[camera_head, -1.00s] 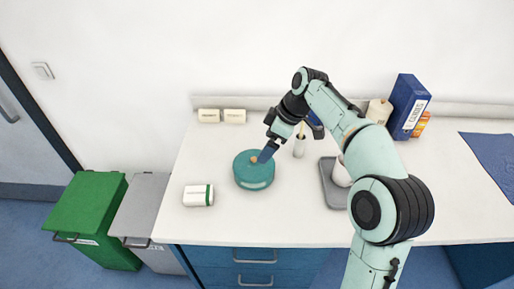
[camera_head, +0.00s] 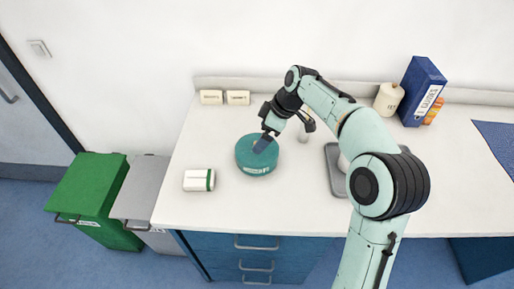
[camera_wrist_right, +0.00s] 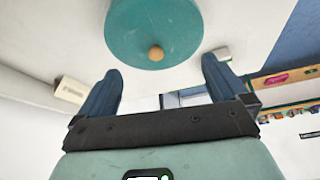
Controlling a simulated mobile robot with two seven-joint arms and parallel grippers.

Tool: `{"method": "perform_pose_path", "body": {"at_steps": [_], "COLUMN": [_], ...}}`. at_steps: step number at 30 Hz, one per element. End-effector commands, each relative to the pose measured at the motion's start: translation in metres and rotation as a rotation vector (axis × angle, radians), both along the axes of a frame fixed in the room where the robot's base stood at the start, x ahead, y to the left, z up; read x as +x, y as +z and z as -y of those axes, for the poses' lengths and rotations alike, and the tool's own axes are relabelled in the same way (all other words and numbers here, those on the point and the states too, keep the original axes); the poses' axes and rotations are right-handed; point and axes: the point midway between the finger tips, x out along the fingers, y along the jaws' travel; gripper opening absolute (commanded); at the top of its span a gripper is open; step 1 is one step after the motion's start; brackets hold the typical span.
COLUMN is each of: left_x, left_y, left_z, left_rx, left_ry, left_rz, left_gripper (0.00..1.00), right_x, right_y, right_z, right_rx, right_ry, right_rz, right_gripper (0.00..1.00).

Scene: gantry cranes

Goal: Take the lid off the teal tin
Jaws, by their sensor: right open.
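The teal tin (camera_head: 256,171) stands upright on the white counter, left of its middle, with its lid (camera_wrist_right: 135,30) on. A round wooden knob (camera_wrist_right: 156,53) sits on the lid in the right wrist view; in the head view my gripper hides it. My right gripper (camera_head: 262,144) is over the tin, pointing down at the lid. Its two blue fingers (camera_wrist_right: 160,85) are spread wide and empty, with the knob ahead of the gap between them. In the right wrist view the fingers do not grip the knob. My left gripper is in neither view.
A white box with a green band (camera_head: 198,180) lies left of the tin. Small cream boxes (camera_head: 237,97) stand at the back wall. A grey tray (camera_head: 333,184) and a blue binder (camera_head: 421,92) are to the right. The counter in front of the tin is clear.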

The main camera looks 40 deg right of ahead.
Motion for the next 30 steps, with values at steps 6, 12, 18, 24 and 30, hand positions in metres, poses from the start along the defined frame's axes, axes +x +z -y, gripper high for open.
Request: {"method": "perform_pose_path", "body": {"at_steps": [6, 12, 18, 24, 30], "left_x": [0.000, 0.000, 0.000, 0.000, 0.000], "left_y": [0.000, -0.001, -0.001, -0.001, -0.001], "left_z": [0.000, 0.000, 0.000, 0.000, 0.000], "left_rx": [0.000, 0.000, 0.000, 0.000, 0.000], "left_ry": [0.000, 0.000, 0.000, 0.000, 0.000], "left_rz": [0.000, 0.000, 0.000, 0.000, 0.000], "left_gripper": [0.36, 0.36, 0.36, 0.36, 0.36], "right_x": [0.012, 0.015, 0.015, 0.015, 0.014], "right_y": [-0.031, -0.040, -0.039, -0.040, -0.041], "right_z": [-0.004, -0.007, -0.006, -0.006, -0.006], "right_rx": [0.000, 0.000, 0.000, 0.000, 0.000], "right_ry": [0.002, 0.000, 0.000, -0.001, 0.000], "right_rz": [-0.002, 0.000, 0.000, -0.001, -0.003], "right_gripper": [1.00, 1.00, 0.84, 0.19, 0.00]}}
